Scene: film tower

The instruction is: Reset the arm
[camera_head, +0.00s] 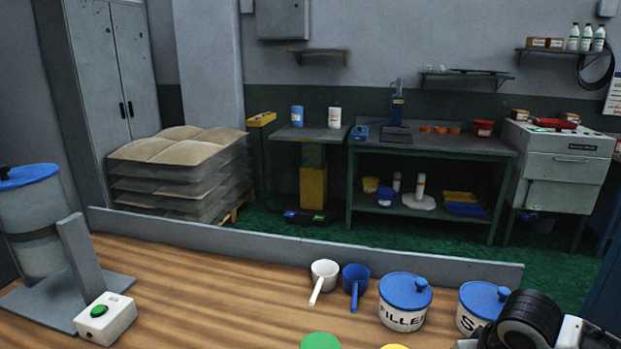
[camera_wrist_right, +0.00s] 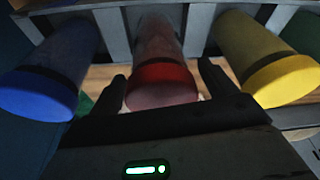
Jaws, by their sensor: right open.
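My right gripper (camera_wrist_right: 162,76) is open in the right wrist view, with its two dark fingers spread. A cylinder with a red end (camera_wrist_right: 162,84) shows between the fingers in the picture; I cannot tell whether it is within their reach or beyond the tips. A blue-ended cylinder (camera_wrist_right: 40,92) is to the left and a yellow-ended one (camera_wrist_right: 284,80) to the right, with grey dividers between them. In the head view part of my right arm (camera_head: 530,322) shows at the bottom right, but its fingers are hidden. My left gripper is not in view.
The wooden bench (camera_head: 220,300) has a white scoop (camera_head: 323,274), a blue scoop (camera_head: 355,280), two blue-lidded tubs (camera_head: 403,310) (camera_head: 478,312) and a green-button box (camera_head: 105,318). A blue-topped cylinder (camera_head: 38,225) stands left. The bench's middle left is clear; a grey ledge (camera_head: 300,246) edges its back.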

